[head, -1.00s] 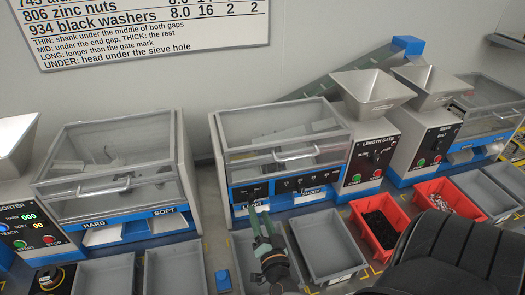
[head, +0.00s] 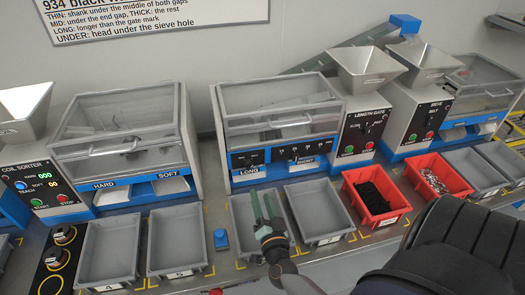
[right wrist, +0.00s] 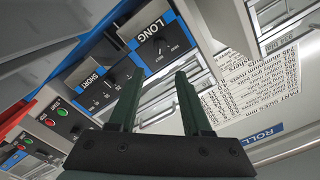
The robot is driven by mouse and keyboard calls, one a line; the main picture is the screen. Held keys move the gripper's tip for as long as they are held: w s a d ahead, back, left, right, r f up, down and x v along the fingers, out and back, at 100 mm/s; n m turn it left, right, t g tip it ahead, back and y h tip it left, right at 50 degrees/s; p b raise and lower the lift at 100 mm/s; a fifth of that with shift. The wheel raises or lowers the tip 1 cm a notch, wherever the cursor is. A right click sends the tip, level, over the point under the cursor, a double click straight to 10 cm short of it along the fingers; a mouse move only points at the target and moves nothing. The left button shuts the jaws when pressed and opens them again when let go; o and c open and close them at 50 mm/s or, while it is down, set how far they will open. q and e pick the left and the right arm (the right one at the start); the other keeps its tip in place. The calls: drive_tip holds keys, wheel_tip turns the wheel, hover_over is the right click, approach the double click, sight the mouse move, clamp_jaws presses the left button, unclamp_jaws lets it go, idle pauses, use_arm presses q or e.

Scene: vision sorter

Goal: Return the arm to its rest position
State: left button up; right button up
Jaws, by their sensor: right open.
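My right gripper (head: 262,207) is in the lower middle of the head view, over the grey tray (head: 240,215) below the LONG chute of the length gate machine (head: 285,125). Its two green fingers are apart with nothing between them. In the right wrist view, the open fingers (right wrist: 158,95) point toward the LONG and SHORT labels on the machine front (right wrist: 150,45). My left gripper is not in view.
Right of the gripper are an empty grey tray (head: 318,212), a red bin of black parts (head: 352,205) and a red bin of light parts (head: 412,178). Two grey trays (head: 108,285) (head: 150,240) and a blue block (head: 221,239) are left.

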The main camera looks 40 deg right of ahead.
idle(0.5)
drive_tip(key=s+a+f+n+y, duration=0.1)
drive_tip(key=a+n+y, duration=0.2)
drive_tip(key=a, duration=0.1)
drive_tip(key=s+a+f+n+y, duration=0.1)
drive_tip(key=a+n+y, duration=0.2)
drive_tip(key=a, duration=0.1)
drive_tip(key=s+a+f+n+g+y, duration=0.1)
drive_tip(key=a+f+n+y, duration=0.1)
drive_tip(key=a+n, duration=0.1)
drive_tip(key=shift+s+a+n+y, duration=0.3)
drive_tip(key=shift+s+a+y, duration=0.1)
drive_tip(key=s+a+f+n+g+y, duration=0.1)
drive_tip(key=s+a+f+n+g, duration=0.1)
drive_tip(key=s, duration=0.3)
drive_tip(key=s+a+f+n+g, duration=0.3)
drive_tip(key=s+f+n+g, duration=0.1)
drive_tip(key=s, duration=0.1)
drive_tip(key=shift+s+f+y, duration=0.3)
drive_tip(key=shift+s+y, duration=0.05)
drive_tip(key=shift+y, duration=0.05)
drive_tip(key=shift+d, duration=0.15)
